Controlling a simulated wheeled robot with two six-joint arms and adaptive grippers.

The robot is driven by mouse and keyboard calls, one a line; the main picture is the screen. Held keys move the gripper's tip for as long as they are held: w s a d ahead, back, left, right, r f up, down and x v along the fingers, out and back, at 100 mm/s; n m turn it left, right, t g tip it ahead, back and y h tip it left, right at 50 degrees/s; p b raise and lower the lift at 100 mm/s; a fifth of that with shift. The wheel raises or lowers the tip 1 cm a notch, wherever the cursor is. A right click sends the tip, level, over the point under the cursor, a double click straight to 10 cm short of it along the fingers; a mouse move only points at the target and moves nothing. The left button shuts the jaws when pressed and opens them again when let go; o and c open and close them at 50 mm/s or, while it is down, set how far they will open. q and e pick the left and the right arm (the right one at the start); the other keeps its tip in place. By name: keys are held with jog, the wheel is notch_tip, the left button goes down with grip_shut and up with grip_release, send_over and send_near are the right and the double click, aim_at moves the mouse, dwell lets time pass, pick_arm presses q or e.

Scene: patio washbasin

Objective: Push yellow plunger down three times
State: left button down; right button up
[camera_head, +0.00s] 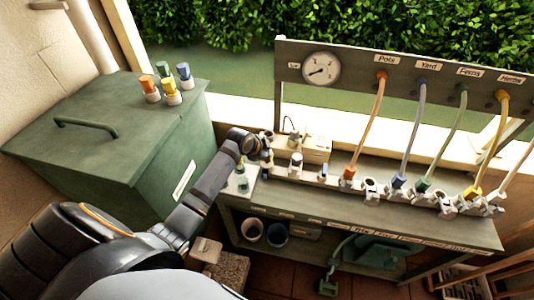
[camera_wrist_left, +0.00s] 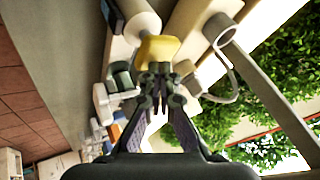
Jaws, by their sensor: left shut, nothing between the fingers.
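The yellow plunger (camera_wrist_left: 158,48) shows in the left wrist view as a yellow cap against a white cylinder (camera_wrist_left: 141,20). My left gripper (camera_wrist_left: 159,76) is shut and empty, its fingertips right at the yellow cap. I cannot tell whether they touch it. In the head view my left gripper (camera_head: 266,156) is over the left end of the workbench, and I cannot make out the plunger there; the gripper seems to hide it. My right gripper is not in view.
The grey bench (camera_head: 440,228) carries valves with coloured hoses along its right part. A gauge (camera_head: 321,68) sits on the back panel. A green chest (camera_head: 75,165) at left bears several coloured knobs. Bins (camera_head: 275,234) stand on the lower shelf.

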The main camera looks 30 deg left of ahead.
pick_arm(q)
jog(key=shift+f, duration=0.55)
dwell(0.4)
jog(key=shift+r+p, duration=0.85)
jog(key=shift+r, duration=0.1)
notch_tip(320, 180, up, 6)
jog(key=p, duration=0.6)
